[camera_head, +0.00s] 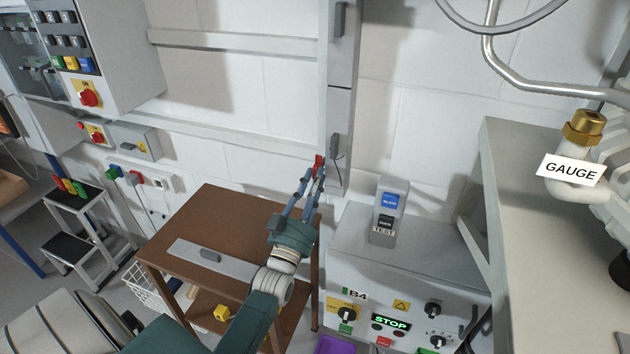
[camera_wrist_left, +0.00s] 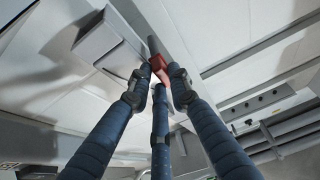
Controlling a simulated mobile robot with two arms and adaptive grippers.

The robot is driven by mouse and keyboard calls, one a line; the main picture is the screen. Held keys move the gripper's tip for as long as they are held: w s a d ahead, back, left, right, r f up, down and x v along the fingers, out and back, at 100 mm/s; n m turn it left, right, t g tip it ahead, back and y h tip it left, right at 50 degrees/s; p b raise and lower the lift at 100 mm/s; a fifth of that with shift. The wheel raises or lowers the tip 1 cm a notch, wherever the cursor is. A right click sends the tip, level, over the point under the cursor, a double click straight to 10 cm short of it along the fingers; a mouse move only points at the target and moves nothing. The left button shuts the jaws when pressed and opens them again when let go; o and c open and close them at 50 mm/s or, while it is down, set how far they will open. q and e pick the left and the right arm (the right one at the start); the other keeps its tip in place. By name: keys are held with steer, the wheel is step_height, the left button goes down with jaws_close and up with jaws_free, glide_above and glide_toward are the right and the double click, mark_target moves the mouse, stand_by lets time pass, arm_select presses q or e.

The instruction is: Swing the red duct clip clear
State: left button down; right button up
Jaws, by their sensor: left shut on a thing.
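The red duct clip (camera_head: 319,160) is at the grey vertical duct (camera_head: 341,115) on the wall. It also shows in the left wrist view as a red piece (camera_wrist_left: 158,62) between the fingertips. My left gripper (camera_head: 316,172) reaches up to the duct, with its blue fingers shut on the clip. The same gripper in the left wrist view (camera_wrist_left: 160,82) has its fingers around the red piece and partly hides it. I cannot tell how far the clip is turned. My right gripper is not in view.
A brown table (camera_head: 225,222) with a grey plate stands below my left arm. A B4 control box (camera_head: 400,270) with a BLOWER/TEST switch unit (camera_head: 388,212) is right of it.

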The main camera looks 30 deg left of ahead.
arm_select(q)
steer(key=shift+n, duration=0.3)
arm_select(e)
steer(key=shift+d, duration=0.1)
arm_select(q)
steer(key=c, duration=1.6)
jaws_free()
steer(key=v, duration=1.2)
